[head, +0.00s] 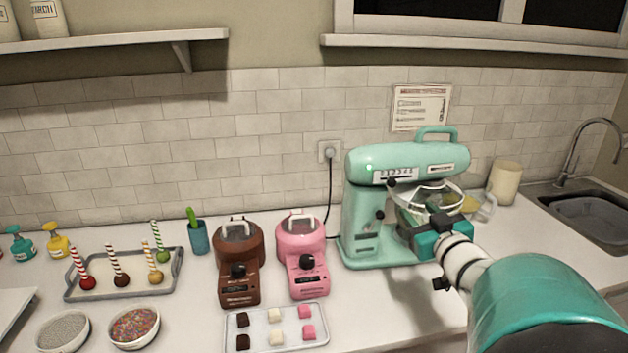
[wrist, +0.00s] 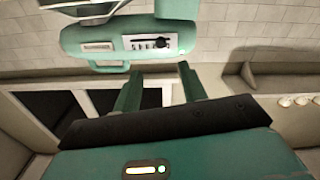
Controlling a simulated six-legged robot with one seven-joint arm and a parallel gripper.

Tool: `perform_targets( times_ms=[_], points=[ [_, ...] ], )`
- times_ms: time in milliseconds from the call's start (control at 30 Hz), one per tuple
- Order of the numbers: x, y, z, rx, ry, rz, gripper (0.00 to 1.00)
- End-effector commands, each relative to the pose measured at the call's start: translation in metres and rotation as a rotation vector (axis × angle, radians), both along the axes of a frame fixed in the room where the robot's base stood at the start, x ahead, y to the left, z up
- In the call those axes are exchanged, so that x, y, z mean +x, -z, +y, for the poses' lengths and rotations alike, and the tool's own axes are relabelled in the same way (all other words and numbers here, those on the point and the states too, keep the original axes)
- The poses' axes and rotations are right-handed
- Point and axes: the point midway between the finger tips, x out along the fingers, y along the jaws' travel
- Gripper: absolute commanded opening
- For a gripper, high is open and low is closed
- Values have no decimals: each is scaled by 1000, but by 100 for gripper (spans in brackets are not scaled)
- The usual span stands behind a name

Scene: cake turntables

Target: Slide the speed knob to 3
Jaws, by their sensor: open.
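The mint-green stand mixer (head: 370,205) stands on the counter, right of centre in the head view. A pale scale panel (head: 398,173) with small marks is on the side of its head. In the wrist view the mixer head (wrist: 85,40) appears upside down, and the black speed knob (wrist: 162,43) sits at the right part of the marked panel (wrist: 140,43). The scale numbers are too small to read. My gripper (wrist: 160,70) is open and empty, its two fingers apart and pointing towards the panel. In the head view my gripper (head: 430,238) is in front of the mixing bowl.
A clear bowl guard (head: 440,196) is close to my gripper. Brown (head: 239,260) and pink (head: 302,255) melters stand left of the mixer, with a tray of cubes (head: 255,342) in front. A sink (head: 590,215) is at the right.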

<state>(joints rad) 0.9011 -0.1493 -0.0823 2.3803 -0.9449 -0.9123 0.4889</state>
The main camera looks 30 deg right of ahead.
Motion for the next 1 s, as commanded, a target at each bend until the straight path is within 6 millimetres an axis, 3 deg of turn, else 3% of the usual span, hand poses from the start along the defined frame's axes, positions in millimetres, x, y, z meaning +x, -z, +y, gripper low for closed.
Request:
perform_targets(
  times_ms=[167, 700, 1000],
  points=[
    [17, 0, -4, 1, -3, -1, 42],
    [114, 0, -33, 0, -1, -2, 42],
    [132, -1, -38, -2, 1, -2, 42]
  ],
)
